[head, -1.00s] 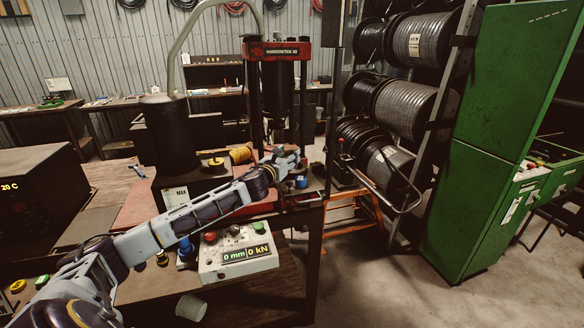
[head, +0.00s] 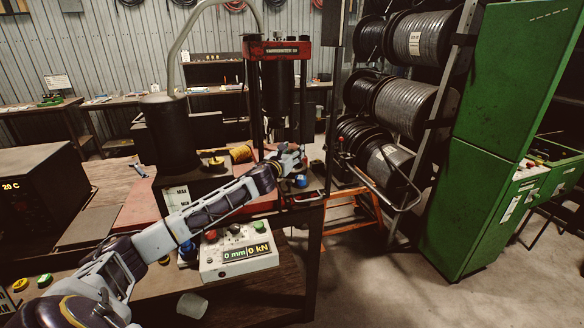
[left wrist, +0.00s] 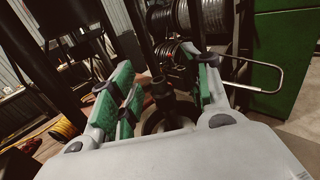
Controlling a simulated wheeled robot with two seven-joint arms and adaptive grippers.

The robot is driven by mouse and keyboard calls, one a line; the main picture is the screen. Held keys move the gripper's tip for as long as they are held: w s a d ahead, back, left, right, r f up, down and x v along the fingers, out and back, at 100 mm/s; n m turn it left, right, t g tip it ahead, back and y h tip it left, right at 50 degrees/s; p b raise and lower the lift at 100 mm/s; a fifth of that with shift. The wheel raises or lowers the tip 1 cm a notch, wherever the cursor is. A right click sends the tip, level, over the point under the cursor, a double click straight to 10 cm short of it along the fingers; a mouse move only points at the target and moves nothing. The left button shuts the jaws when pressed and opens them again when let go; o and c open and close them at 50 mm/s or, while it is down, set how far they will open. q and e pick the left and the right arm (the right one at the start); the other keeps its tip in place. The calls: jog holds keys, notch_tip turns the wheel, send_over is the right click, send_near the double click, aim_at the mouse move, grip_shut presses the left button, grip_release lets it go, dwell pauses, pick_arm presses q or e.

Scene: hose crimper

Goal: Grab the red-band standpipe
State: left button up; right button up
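My left gripper (head: 292,157) reaches over the bench beside the red-topped press in the head view. In the left wrist view its green-padded fingers (left wrist: 164,76) are spread apart. A dark upright pipe fitting (left wrist: 160,98) stands between and beyond them, with a ring-shaped base below it; I see no clear contact. I cannot make out a red band on this fitting, so I cannot tell if it is the red-band standpipe. A small blue piece (head: 300,181) shows just under the gripper in the head view. My right gripper is not in view.
The press (head: 277,50) rises close behind the gripper. A control box (head: 238,252) reading 0 mm and 0 kN stands at the bench front. Hose reels (head: 405,105) and a green cabinet (head: 490,150) stand to the right. A white cup (head: 192,305) is lower down.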

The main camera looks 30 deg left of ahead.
pick_arm(q)
grip_shut()
jog(key=shift+r, duration=0.2)
dwell(0.3)
jog(key=shift+r+p, duration=0.5)
jog(key=shift+r, duration=4.35)
